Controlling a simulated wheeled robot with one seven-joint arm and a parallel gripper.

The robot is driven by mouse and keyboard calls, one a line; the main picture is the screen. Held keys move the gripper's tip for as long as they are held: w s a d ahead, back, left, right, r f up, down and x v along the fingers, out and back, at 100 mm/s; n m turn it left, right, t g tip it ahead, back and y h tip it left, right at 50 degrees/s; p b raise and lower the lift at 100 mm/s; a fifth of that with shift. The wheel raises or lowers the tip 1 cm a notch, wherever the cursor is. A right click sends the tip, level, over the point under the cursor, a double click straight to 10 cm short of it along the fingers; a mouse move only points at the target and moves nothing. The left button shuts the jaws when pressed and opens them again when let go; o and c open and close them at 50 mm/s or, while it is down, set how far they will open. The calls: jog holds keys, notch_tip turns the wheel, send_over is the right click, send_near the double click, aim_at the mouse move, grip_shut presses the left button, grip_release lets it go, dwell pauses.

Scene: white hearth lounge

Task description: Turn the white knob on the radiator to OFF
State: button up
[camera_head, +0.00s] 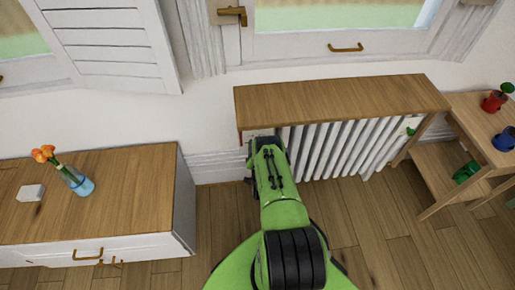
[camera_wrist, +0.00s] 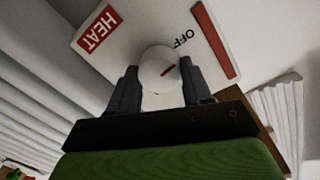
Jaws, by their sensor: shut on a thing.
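The white knob (camera_wrist: 158,68) is round, with a short red mark on its right side slanting up to the right. It sits in front of a white plate (camera_wrist: 140,25) with a red HEAT label at the left and the word OFF beside a red bar at the right. My gripper (camera_wrist: 158,84) has its two dark fingers on either side of the knob, shut on it. The white ribbed radiator (camera_head: 345,148) stands under a wooden shelf in the head view. There my arm reaches the radiator's left end and hides the knob and fingertips.
The wooden shelf (camera_head: 340,100) overhangs the radiator. A cabinet (camera_head: 120,180) with a vase of orange flowers (camera_head: 72,175) stands at the left. A wooden stand (camera_head: 485,130) with small pots is at the right. The floor (camera_head: 390,240) between them is clear.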

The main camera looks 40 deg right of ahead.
jog(key=shift+f+n, duration=0.1)
jog(key=shift+n, duration=0.6)
jog(key=o, duration=1)
jog(key=shift+o, duration=0.2)
